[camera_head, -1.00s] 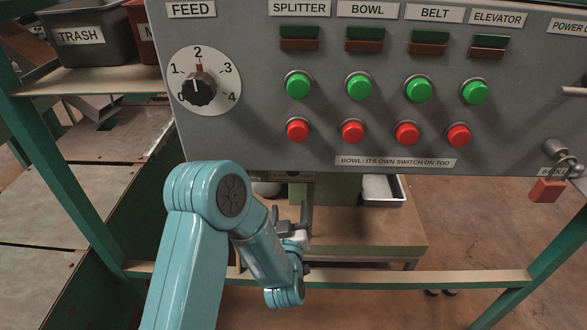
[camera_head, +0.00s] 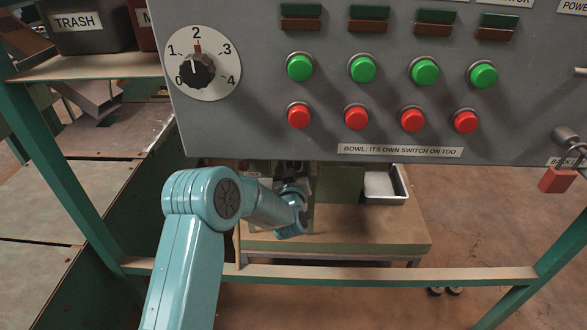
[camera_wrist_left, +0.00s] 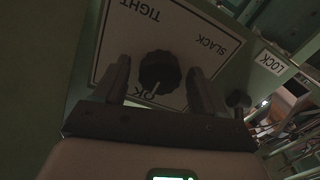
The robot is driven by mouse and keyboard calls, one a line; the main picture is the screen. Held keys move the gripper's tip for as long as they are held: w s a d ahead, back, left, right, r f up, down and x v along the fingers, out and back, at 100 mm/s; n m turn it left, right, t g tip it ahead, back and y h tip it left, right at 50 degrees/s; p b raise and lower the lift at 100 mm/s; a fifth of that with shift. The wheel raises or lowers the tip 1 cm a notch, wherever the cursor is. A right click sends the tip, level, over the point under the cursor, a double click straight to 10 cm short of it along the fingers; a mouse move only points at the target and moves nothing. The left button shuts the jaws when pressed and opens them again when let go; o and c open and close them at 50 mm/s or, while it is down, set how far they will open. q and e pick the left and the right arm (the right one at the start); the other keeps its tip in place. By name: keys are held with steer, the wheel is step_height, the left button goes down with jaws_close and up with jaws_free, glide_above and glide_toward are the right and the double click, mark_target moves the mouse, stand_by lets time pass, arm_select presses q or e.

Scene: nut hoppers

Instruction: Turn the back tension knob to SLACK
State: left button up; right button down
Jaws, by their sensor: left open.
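The tension knob (camera_wrist_left: 160,70) is black and round, on a white plate (camera_wrist_left: 181,42) marked TIGHT, SLACK and OK. In the left wrist view its white pointer line points toward OK. My left gripper (camera_wrist_left: 159,76) is open, with one finger on each side of the knob; I cannot tell whether they touch it. In the head view my left gripper (camera_head: 291,168) is under the lower edge of the control panel, in shadow, and the knob cannot be made out there. My right gripper is not in view.
The grey control panel (camera_head: 270,135) overhangs my left arm, with green and red buttons and a feed dial (camera_head: 197,70) at 2. A LOCK label (camera_wrist_left: 270,62) and a small dark knob (camera_wrist_left: 238,98) are right of the plate. A green frame rail (camera_head: 390,277) crosses below.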

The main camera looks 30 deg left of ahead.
arm_select(q)
steer(key=shift+c, duration=0.4)
steer(key=c, duration=1)
steer(key=shift+f, duration=0.1)
